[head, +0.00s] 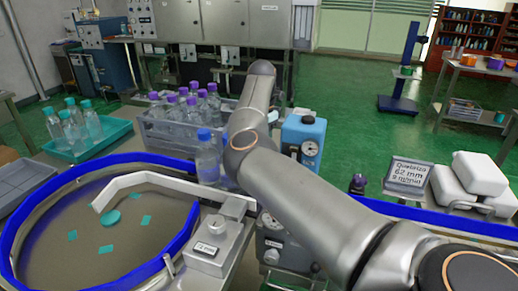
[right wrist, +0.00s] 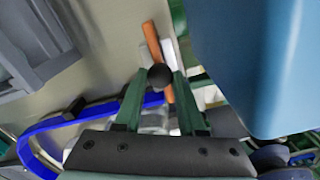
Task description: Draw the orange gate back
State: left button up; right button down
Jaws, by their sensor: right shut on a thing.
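The orange gate (right wrist: 154,42) shows in the right wrist view as a narrow orange bar above and behind a round black knob (right wrist: 160,74). My right gripper (right wrist: 160,80) has its two green fingers on either side of this knob, shut on it. Whether the knob is joined to the orange bar I cannot tell for certain. In the head view my right arm crosses the middle and hides the gate and the right gripper. My left gripper is in neither view.
A blue-railed round table (head: 80,215) with teal pieces on it lies at the left in the head view. A bottle with a blue cap (head: 208,160) stands beside my arm. A crate of purple-capped bottles (head: 165,128) is behind. A blue-topped device (head: 303,135) stands close right of my arm.

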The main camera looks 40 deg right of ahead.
jog(key=c, duration=0.5)
grip_release()
jog(key=shift+r+p, duration=0.45)
jog(key=shift+r, duration=0.15)
notch_tip(320, 180, up, 7)
jog(key=p, duration=0.4)
jog(key=shift+p, duration=0.35)
jog(key=shift+f, duration=0.1)
